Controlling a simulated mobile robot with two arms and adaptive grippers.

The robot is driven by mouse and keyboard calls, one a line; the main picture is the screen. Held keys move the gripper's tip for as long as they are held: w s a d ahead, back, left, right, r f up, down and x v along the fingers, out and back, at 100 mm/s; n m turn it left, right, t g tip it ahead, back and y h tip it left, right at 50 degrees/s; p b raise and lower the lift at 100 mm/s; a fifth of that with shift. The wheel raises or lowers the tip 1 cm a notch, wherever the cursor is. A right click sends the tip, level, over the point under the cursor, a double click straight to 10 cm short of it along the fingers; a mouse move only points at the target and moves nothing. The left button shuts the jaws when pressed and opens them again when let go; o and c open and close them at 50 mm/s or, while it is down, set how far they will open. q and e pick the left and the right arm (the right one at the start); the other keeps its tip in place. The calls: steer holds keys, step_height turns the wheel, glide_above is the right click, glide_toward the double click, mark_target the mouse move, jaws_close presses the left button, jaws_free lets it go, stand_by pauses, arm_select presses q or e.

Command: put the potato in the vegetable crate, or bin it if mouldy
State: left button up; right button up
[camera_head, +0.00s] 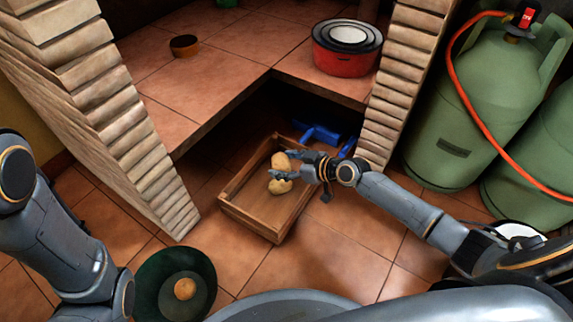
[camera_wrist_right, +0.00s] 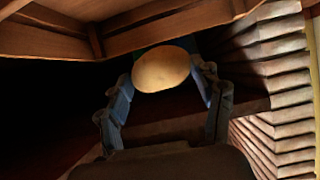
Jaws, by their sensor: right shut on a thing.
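My right gripper (camera_head: 287,167) is shut on a potato (camera_head: 280,160) over the wooden vegetable crate (camera_head: 250,223). In the right wrist view the potato (camera_wrist_right: 161,69) sits between the two fingertips (camera_wrist_right: 162,80). Its visible side is plain tan, with no mould that I can make out; its other side is hidden. Another potato (camera_head: 279,187) shows just below the fingers, seemingly in the crate and partly covered by a finger. A dark green round bin (camera_head: 147,274) stands on the floor with a potato (camera_head: 185,289) inside. My left gripper is out of view.
The crate is on the tiled floor below the counter (camera_head: 220,75), beside a brick pillar (camera_head: 385,110). A blue object (camera_head: 322,134) lies behind it. A red pot (camera_head: 346,62) and a brown bowl (camera_head: 184,45) stand on the counter. Green gas cylinders (camera_head: 460,110) stand at right.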

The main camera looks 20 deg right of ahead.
step_height(320, 180, down, 4)
steer(key=shift+r+b, duration=0.15)
steer(key=shift+b, duration=1)
steer(key=shift+f, duration=0.3)
steer(key=o, duration=1.2)
steer(key=shift+o, duration=0.4)
steer(key=shift+s, duration=0.1)
steer(key=v, duration=1.2)
